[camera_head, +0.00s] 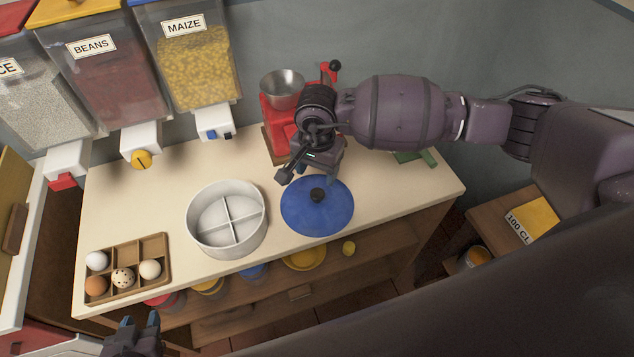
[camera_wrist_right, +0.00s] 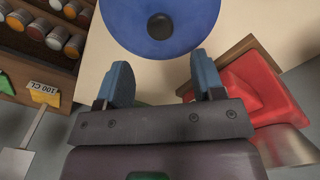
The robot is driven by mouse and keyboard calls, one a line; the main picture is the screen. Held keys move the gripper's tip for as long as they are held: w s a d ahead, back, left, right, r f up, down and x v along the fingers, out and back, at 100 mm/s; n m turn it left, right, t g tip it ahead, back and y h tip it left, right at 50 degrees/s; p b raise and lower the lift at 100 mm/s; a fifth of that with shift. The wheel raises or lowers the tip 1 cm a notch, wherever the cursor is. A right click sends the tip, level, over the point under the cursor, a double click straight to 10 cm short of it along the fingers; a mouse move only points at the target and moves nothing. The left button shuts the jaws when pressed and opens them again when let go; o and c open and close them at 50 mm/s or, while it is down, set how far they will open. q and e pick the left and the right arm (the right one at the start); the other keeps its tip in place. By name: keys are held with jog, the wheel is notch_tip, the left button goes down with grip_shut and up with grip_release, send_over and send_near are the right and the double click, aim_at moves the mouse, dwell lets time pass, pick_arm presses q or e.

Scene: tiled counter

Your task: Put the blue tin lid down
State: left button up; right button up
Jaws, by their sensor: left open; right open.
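The blue tin lid (camera_head: 330,215), round with a dark knob (camera_head: 318,195), lies flat on the pale counter near its front edge, right of the white divided tin (camera_head: 192,228). My right gripper (camera_head: 303,177) is open and empty just behind the lid, apart from the knob. In the right wrist view the open fingers (camera_wrist_right: 162,78) point toward the lid (camera_wrist_right: 190,32), with its knob (camera_wrist_right: 160,26) beyond the fingertips. My left gripper (camera_head: 140,321) is open at the bottom left, in front of the egg tray and away from the lid.
A wooden egg tray (camera_head: 157,246) stands at the front left. A red grinder or scale with a metal bowl (camera_head: 283,88) stands close behind my right gripper. Dispensers for beans (camera_head: 115,80) and maize (camera_head: 190,70) hang at the back left. The counter's (camera_head: 140,195) middle left is clear.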

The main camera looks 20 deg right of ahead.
jog(key=s+a+r+m+g+y, duration=0.1)
jog(key=s+a+r+m+y, duration=0.2)
jog(key=s+a+m+y, duration=0.4)
jog(key=s+a+r+m+g+y, duration=0.1)
jog(key=s+a+r+m+y, duration=0.2)
jog(key=a+m+y, duration=0.35)
jog(key=w+d+m+t, duration=0.2)
jog(key=d+m+t, duration=0.2)
jog(key=m+t, duration=0.65)
jog(key=w+d+m+t, duration=0.35)
jog(key=m+t, duration=0.35)
jog(key=m, duration=0.7)
jog(key=s+d+f+m+t+h, duration=0.2)
jog(key=d+f+m+h, duration=0.3)
jog(key=d+m+h, duration=0.45)
jog(key=s+d+f+m+g+h, duration=0.4)
jog(key=s+d+f+m+g, duration=0.2)
jog(key=s+d+f+m, duration=0.3)
notch_tip(320, 180, down, 4)
jog(key=s+m, duration=0.2)
jog(key=m, duration=0.4)
jog(key=shift+s+d, duration=0.2)
jog(key=shift+d, duration=0.15)
